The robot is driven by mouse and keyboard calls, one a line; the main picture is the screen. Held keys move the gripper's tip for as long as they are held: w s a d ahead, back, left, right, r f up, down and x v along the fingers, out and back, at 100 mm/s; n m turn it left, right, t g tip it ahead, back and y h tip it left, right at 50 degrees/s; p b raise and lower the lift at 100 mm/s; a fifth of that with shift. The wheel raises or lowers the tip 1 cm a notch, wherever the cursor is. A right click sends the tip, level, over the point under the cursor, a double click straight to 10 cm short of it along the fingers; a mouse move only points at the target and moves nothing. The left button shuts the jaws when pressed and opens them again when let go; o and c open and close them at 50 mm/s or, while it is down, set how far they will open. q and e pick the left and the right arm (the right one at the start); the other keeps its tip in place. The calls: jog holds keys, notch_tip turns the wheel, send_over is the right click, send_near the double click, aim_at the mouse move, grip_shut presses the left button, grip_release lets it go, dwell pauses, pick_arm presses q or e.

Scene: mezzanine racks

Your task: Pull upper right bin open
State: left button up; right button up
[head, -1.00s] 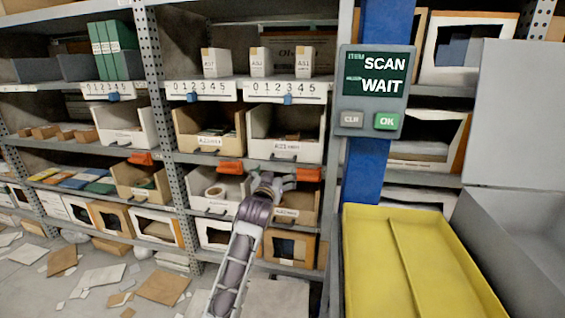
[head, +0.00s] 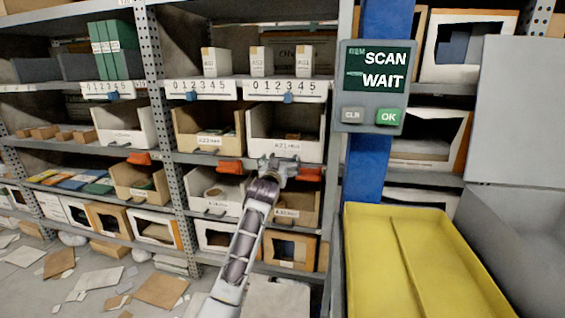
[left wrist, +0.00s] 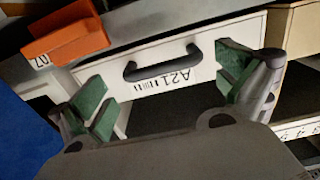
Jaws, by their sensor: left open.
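The upper right bin is a white open-front bin (head: 306,150) on the middle shelf of the rack, with a label on its front. In the left wrist view its white front (left wrist: 205,75) shows the label A21, upside down, and a dark handle (left wrist: 163,62). My left gripper (head: 278,164) is just below and in front of this bin's front. In the left wrist view my left gripper (left wrist: 160,82) is open, its green-padded fingers to either side of the handle, with nothing between them gripped. In the head view the gripper hides the handle. My right gripper is not in view.
A tan bin (head: 210,142) stands left of the white bin. A blue post (head: 365,175) with a SCAN WAIT panel (head: 375,85) stands to the right. A yellow tray (head: 425,265) is at front right.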

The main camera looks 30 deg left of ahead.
aim_at(282, 159)
pick_arm(q)
jog(key=shift+b+x, duration=0.45)
jog(key=shift+x, duration=1.2)
jog(key=c, duration=1.2)
